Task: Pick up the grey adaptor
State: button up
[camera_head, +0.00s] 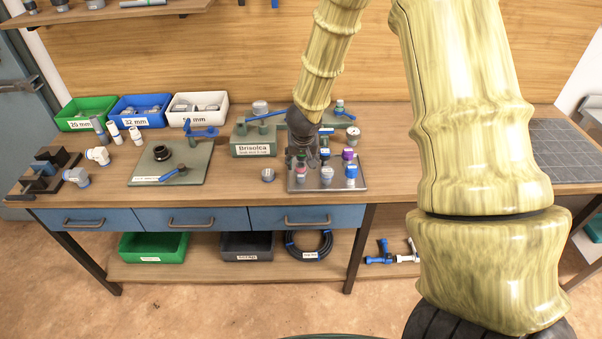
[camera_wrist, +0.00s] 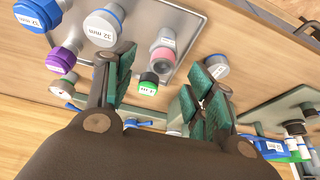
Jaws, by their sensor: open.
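A grey adaptor (camera_head: 267,174) stands on the bench just left of the metal tray in the head view. It looks to be the labelled grey piece (camera_wrist: 215,67) beyond the tray edge in the wrist view, close to my right-hand fingers. My gripper (camera_head: 304,152) is over the back left of the tray. In the wrist view its green-padded fingers (camera_wrist: 165,80) are apart, with nothing held. A green-ringed black fitting (camera_wrist: 148,83) shows between the fingers. Which grey piece the task means is not certain.
The metal tray (camera_head: 325,187) holds several fittings, including a purple one (camera_wrist: 62,60) and a blue-capped one (camera_wrist: 40,12). A green Brisolca block (camera_head: 253,142) stands behind left. A valve board (camera_head: 200,170) is further left.

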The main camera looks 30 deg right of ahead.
aim_at(301, 165)
jog(key=shift+p+x, duration=0.55)
jog(key=shift+x, duration=2.05)
jog(key=shift+w+a, duration=0.1)
jog(key=shift+w, duration=0.05)
jog(key=c, duration=0.9)
